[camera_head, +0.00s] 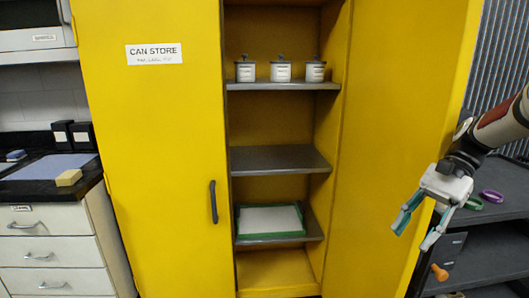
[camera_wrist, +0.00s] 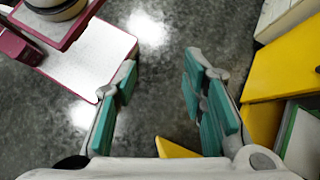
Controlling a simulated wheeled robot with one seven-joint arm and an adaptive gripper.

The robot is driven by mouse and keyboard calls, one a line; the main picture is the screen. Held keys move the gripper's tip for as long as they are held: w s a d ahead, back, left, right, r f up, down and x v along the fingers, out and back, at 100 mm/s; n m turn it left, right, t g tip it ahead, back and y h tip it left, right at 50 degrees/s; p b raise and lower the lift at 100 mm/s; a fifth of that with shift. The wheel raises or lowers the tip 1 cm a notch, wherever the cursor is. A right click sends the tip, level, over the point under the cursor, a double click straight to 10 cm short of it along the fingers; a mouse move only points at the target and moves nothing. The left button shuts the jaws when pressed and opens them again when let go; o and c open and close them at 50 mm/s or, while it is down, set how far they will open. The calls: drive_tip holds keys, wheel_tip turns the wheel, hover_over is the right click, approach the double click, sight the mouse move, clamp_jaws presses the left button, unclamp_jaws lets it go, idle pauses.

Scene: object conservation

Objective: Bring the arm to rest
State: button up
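My gripper (camera_head: 417,227) hangs at the right of the head view, in front of the cabinet's open right door (camera_head: 400,130). Its two teal-padded fingers are spread apart with nothing between them. The wrist view also shows the open gripper (camera_wrist: 160,85) above the grey floor (camera_wrist: 160,40). My arm comes in from the right edge, bent downward at the wrist.
The yellow cabinet (camera_head: 150,190) has its left door shut. Inside are white canisters (camera_head: 281,70) on the top shelf, an empty middle shelf (camera_head: 278,159) and a green-rimmed tray (camera_head: 239,222) below. A dark shelf unit (camera_head: 490,262) stands at right, a counter (camera_head: 60,192) at left.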

drive_tip(key=s+a+n+t+h+b, duration=0.2)
drive_tip(key=s+a+n+h+b, duration=0.4)
drive_tip(key=s+a, duration=0.9)
drive_tip(key=s+d+f+n+t+h, duration=0.2)
drive_tip(key=s+f+n+t, duration=0.1)
drive_tip(key=s+f+n, duration=0.4)
wheel_tip(320, 180, up, 20)
drive_tip(key=s+m+t+p, duration=0.1)
drive_tip(key=t+p, duration=0.2)
drive_tip(key=p, duration=1.3)
drive_tip(key=shift+s+p, duration=0.3)
drive_tip(key=shift+w, duration=0.1)
drive_tip(key=shift+c, duration=0.6)
